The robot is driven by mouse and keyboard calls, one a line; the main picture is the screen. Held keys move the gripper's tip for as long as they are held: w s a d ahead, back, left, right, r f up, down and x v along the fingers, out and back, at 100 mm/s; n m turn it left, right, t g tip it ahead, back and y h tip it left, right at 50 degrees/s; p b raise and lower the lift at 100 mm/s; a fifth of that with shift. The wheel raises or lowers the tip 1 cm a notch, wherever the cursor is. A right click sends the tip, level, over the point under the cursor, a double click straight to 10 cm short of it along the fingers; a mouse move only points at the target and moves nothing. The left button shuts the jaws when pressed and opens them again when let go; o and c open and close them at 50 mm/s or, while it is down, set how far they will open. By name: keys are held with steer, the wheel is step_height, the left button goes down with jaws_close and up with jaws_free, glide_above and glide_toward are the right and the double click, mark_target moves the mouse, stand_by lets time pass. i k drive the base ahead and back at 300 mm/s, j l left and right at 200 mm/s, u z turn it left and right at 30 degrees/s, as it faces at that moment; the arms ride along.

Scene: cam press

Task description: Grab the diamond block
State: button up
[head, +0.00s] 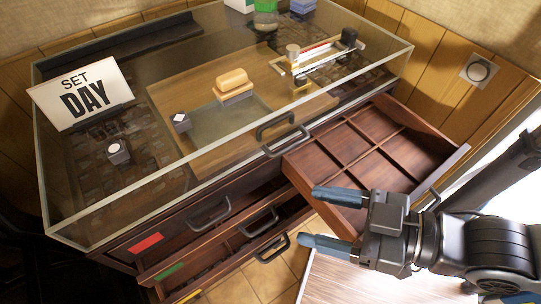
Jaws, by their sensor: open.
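A small dark block (181,122) with a white diamond-like mark on its top sits toward the left of the glass-walled case, beside the grey plate. My gripper (309,217) is at the lower right, in front of the cabinet and near the open upper drawer. Its two blue fingers are wide apart, with nothing between them. It is well to the right of the block and apart from it.
Another small block (118,151) with a pale top sits further left, near the "SET DAY" sign (82,93). The case's glass rim (240,130) runs between my gripper and the blocks. A yellow block (232,82), a slider-like device (318,55) and open drawers (375,150) are around.

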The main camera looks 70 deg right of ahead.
mark_target(181, 122)
steer(key=z, duration=1.1)
steer(key=k+j+z, duration=0.35)
steer(key=k+z, duration=0.15)
steer(key=k, duration=0.25)
steer(key=i+j, duration=0.1)
steer(key=i, duration=0.25)
